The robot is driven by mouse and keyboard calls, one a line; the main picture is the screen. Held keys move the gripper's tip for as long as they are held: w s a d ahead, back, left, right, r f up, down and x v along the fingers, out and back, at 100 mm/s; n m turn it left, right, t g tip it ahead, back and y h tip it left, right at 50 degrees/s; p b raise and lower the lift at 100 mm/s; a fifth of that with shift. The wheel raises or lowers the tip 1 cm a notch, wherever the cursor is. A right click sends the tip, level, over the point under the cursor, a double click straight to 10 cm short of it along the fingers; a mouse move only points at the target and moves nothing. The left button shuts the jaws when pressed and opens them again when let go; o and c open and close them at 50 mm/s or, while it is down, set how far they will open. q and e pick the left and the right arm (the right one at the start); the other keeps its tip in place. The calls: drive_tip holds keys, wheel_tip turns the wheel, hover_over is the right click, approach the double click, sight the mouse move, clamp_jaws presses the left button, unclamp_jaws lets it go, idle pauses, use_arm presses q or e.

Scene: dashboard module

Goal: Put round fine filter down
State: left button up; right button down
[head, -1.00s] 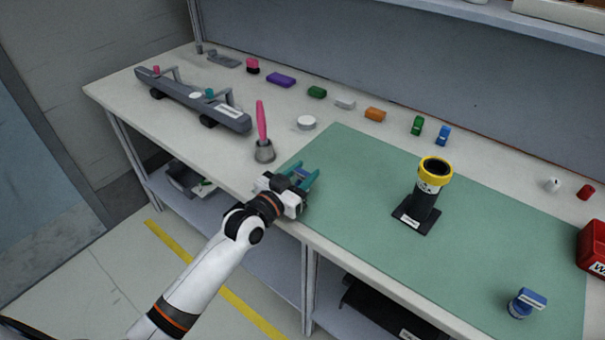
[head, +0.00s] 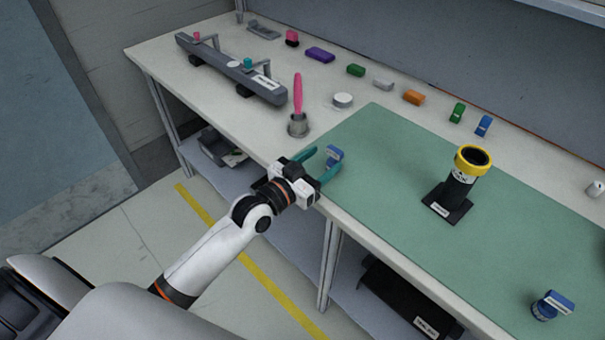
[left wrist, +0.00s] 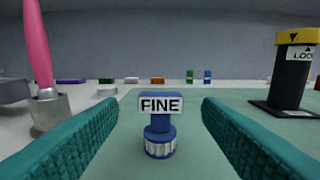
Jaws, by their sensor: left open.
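The round fine filter, a blue cap with a "FINE" label (left wrist: 160,120), stands upright on the green mat (head: 400,165) near its left edge. In the head view the filter (head: 334,156) shows between the fingertips of my left gripper (head: 322,166). In the left wrist view the teal fingers of the left gripper (left wrist: 160,130) are spread wide, with a gap on each side of the filter. My right gripper is not in view.
A black cylinder with a yellow ring (head: 464,180) stands on the mat to the right. Another blue labelled piece (head: 548,306) is at the front right. A pink brush in a grey cup (head: 298,110) stands just left of the mat. Several small coloured blocks line the back.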

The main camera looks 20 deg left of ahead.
use_arm(q)
drive_tip(key=v, duration=0.6)
drive_tip(key=shift+s, duration=0.35)
